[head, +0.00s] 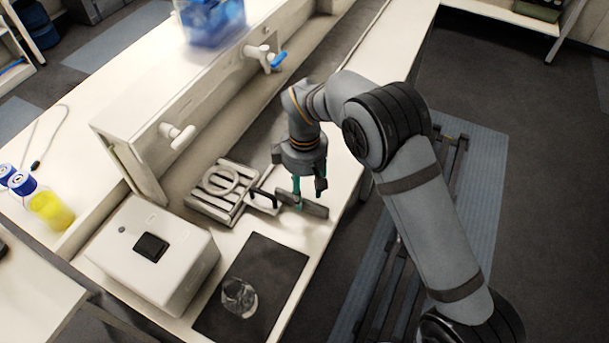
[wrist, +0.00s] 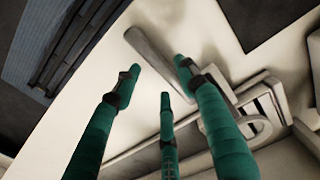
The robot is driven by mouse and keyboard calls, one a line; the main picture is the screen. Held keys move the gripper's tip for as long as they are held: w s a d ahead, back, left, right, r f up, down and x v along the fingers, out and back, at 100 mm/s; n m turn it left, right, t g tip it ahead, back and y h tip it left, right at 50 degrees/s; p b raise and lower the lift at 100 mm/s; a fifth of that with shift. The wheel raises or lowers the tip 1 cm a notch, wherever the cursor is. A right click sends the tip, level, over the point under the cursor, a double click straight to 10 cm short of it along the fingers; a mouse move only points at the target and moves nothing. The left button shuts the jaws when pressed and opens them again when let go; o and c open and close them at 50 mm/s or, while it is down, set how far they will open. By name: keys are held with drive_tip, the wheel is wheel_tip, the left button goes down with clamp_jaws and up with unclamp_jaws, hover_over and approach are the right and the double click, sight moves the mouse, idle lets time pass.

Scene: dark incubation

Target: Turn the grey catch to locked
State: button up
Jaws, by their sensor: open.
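A flat grey bar, which looks like the catch (head: 315,210), sits at the right end of a pale grey slotted fixture (head: 213,192) on the bench. In the wrist view the bar (wrist: 148,46) runs at a slant from the upper left down behind the fingers toward the fixture (wrist: 262,105). My gripper (head: 308,188) points down over the bar. In the wrist view its teal fingers (wrist: 157,78) are spread, with the bar showing between and beyond the tips. I cannot tell whether any finger touches it. Any lock marking is too small to see.
A black curved handle (head: 263,195) stands by the fixture, left of my gripper. A white box with a black square (head: 187,273) and a dark mat (head: 282,258) with a glass vessel (head: 239,297) lie nearer. A white ledge with taps (head: 180,135) rises behind.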

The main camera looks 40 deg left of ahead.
wheel_tip(320, 180, up, 9)
drive_tip(key=shift+f, duration=0.2)
drive_tip(key=shift+f, duration=0.15)
idle(0.3)
